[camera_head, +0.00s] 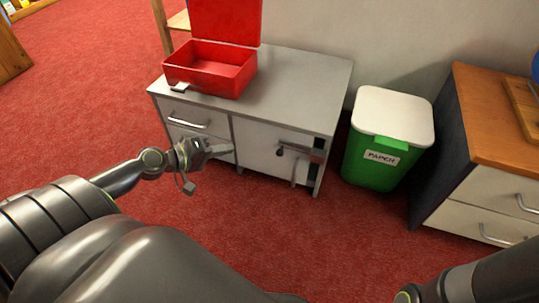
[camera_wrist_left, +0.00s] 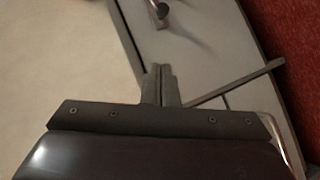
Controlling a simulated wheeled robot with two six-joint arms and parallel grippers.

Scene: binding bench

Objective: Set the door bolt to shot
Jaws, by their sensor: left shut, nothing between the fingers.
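The door bolt (camera_head: 298,149) is a dark horizontal bar with a rounded knob at its left end. It sits high on the right part of the grey cabinet's door (camera_head: 258,146), by a dark bracket (camera_head: 318,151) near the right edge. I cannot tell whether the bar is inside the bracket. My left gripper (camera_head: 228,148) is shut and empty, in front of the cabinet and left of the bolt, apart from it. In the left wrist view its fingertips (camera_wrist_left: 160,72) are together, with a metal knob-like part (camera_wrist_left: 158,12) beyond them. My right gripper is out of view.
An open red box (camera_head: 212,72) stands on the cabinet top (camera_head: 300,85). A drawer handle (camera_head: 187,122) is left of the door. A green bin with a white lid (camera_head: 385,140) stands to the right, then a wooden-topped drawer unit (camera_head: 485,115). The red floor in front is clear.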

